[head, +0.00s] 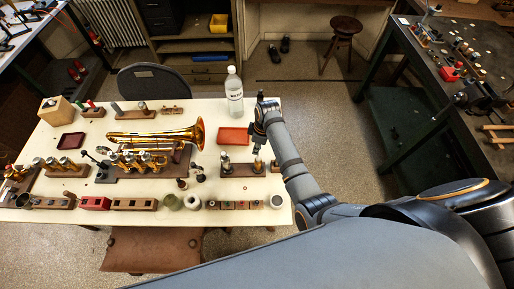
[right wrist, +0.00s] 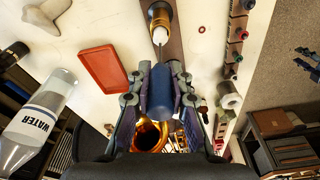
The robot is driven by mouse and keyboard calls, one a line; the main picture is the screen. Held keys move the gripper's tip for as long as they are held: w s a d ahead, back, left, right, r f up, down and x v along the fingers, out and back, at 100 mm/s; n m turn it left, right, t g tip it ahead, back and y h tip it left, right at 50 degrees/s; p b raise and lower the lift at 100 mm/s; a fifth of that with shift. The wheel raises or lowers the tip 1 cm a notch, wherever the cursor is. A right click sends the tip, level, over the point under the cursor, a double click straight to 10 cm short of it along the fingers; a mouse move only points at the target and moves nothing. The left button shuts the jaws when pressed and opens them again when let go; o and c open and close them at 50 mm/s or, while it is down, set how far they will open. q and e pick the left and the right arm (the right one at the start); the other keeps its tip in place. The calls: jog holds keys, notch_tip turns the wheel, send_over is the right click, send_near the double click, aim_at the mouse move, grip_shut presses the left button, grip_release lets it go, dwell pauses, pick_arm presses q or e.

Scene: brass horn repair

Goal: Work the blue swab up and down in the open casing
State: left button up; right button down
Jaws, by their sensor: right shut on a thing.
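My right gripper (head: 258,148) is over the right part of the cream table. In the right wrist view my right gripper (right wrist: 160,92) is shut on the blue swab (right wrist: 160,95), with one finger on each side of its thick handle. A thin rod runs from the handle to the mouth of a brass casing (right wrist: 160,14). The rod overlaps the pale opening; how deep it sits cannot be told. In the head view a wooden block (head: 238,171) with upright brass pieces stands just below the gripper. My left gripper is not in view.
A water bottle (head: 234,95) and a red tray (head: 233,137) stand close by on the left. A brass horn (head: 155,140) lies mid-table. Several small parts and wooden racks (head: 134,204) line the front edge. The table's right edge is near my gripper.

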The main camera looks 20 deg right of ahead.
jog(key=shift+r, duration=0.4)
jog(key=shift+r, duration=2.45)
jog(key=shift+f, duration=0.1)
